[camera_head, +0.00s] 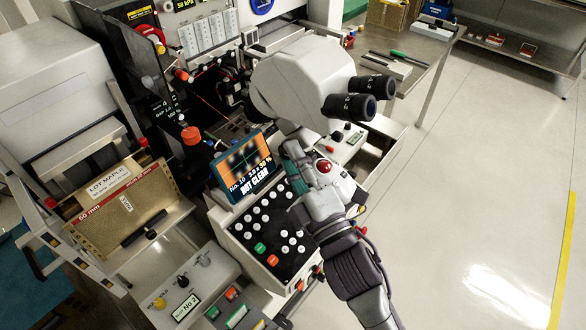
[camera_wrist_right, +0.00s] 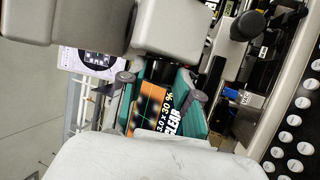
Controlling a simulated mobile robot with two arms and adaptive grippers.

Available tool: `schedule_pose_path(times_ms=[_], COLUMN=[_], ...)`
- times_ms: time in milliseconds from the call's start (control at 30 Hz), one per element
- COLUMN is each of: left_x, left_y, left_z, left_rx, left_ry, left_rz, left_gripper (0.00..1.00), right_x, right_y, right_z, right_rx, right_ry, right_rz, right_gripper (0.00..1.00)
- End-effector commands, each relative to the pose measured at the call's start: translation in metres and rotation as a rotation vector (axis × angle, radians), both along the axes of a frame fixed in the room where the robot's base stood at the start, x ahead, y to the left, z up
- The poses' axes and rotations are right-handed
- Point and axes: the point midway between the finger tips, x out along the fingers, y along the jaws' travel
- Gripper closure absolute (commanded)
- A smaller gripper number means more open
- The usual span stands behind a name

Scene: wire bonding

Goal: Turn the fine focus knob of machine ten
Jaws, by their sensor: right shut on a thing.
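Machine ten's microscope (camera_head: 300,85) is a pale grey head with two black eyepieces; its grey housing (camera_wrist_right: 175,30) fills the top of the right wrist view. My right gripper (camera_head: 292,165), with teal finger pads, is beneath the head, in front of the screen. In the right wrist view my right gripper (camera_wrist_right: 160,88) has its fingertips against the underside of the grey housing. It is shut on the fine focus knob, which the fingers and housing hide. The screen (camera_head: 243,163) reads No. 10, 3.0 x 30 % and NOT CLEAR. My left gripper is out of view.
Below the screen is a black button panel (camera_head: 270,230) with white, green and red buttons. A lot maple board (camera_head: 118,200) stands at left. An orange knob (camera_head: 191,135) is left of the screen. The floor at right (camera_head: 490,170) is clear.

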Motion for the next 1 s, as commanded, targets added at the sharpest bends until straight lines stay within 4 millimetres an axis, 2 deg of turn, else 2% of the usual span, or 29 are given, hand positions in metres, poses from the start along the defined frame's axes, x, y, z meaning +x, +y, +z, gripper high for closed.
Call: schedule_pose_path(times_ms=[433, 467, 600, 1000], left_x=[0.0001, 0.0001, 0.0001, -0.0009], left_y=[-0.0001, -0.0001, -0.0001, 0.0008], left_z=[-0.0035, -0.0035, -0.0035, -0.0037], left_rx=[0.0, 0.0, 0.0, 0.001], left_ry=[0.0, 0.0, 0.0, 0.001], left_rz=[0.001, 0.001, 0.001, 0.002], left_gripper=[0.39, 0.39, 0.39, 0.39], right_x=[0.0003, 0.0003, 0.0002, -0.0056], right_y=[0.0, 0.0001, 0.0001, -0.0033], right_z=[-0.0016, -0.0017, -0.0014, -0.0037], right_rx=[0.009, 0.009, 0.009, 0.009], right_ry=[-0.002, -0.002, -0.004, -0.002], right_rz=[-0.001, -0.001, 0.0, -0.001], right_gripper=[1.0, 0.66, 0.43, 0.42])
